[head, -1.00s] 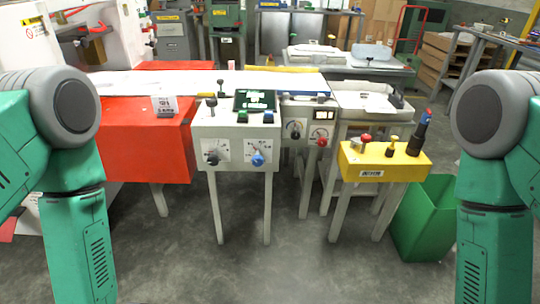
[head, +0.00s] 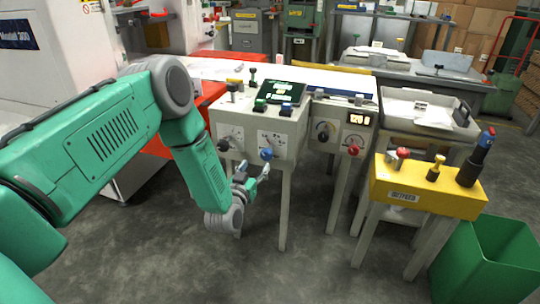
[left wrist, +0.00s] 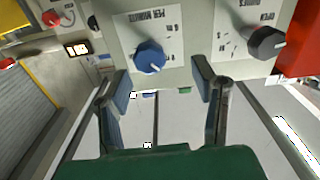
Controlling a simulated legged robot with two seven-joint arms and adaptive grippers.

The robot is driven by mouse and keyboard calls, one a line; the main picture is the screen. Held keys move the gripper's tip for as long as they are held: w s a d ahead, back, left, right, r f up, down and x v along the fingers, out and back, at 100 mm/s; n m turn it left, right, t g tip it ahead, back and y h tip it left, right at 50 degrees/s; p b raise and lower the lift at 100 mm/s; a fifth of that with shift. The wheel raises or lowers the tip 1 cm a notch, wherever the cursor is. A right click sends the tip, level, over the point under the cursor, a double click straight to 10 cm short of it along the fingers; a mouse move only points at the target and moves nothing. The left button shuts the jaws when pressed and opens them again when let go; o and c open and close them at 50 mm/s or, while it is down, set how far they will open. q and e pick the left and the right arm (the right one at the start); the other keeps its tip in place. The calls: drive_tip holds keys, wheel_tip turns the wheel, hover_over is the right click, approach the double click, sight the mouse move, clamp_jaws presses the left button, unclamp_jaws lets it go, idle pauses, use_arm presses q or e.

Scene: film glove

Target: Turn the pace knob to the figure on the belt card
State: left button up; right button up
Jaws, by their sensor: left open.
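The blue knob (head: 266,154) sits on a dial plate on the front of the pale control box (head: 254,142). In the left wrist view, the blue knob (left wrist: 150,58) has a white pointer line, and its plate reads "PER MINUTE". My left gripper (head: 254,170) is open and empty just below and in front of it, fingers toward the panel. In the left wrist view the fingertips (left wrist: 162,82) are spread to both sides, with the knob ahead between them, apparently untouched. The belt card is not visible now. My right gripper is not in view.
A black knob (head: 223,145) is left of the blue one. A red knob (head: 353,149) and a lit display (head: 358,118) are on the neighbouring panel. A yellow box (head: 428,189) with upright controls stands right, near a green bin (head: 487,258).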

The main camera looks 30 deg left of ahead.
sight(269, 156)
use_arm(q)
drive_tip(key=w, duration=0.2)
drive_tip(key=w+b, duration=0.1)
drive_tip(key=w, duration=0.1)
drive_tip(key=w+d+r+b, duration=0.1)
drive_tip(key=w, duration=0.2)
drive_tip(key=shift+d, duration=0.1)
drive_tip(key=shift+w+a+f+b, duration=0.15)
drive_tip(key=shift+w+a+f, duration=0.05)
drive_tip(key=shift+w+a, duration=0.4)
drive_tip(key=shift+w+a+f+b, duration=0.15)
drive_tip(key=shift+w+a+f, duration=0.05)
drive_tip(key=shift+w+a, duration=0.45)
drive_tip(key=shift+a, duration=0.15)
drive_tip(key=shift+d+r, duration=0.25)
drive_tip(key=shift+d, duration=0.3)
drive_tip(key=shift+c, duration=0.8)
drive_tip(key=shift+d, duration=0.2)
drive_tip(key=c, duration=0.7)
clamp_jaws()
drive_tip(key=shift+a+f, duration=0.2)
drive_tip(key=shift+a, duration=0.2)
drive_tip(key=shift+d, duration=0.15)
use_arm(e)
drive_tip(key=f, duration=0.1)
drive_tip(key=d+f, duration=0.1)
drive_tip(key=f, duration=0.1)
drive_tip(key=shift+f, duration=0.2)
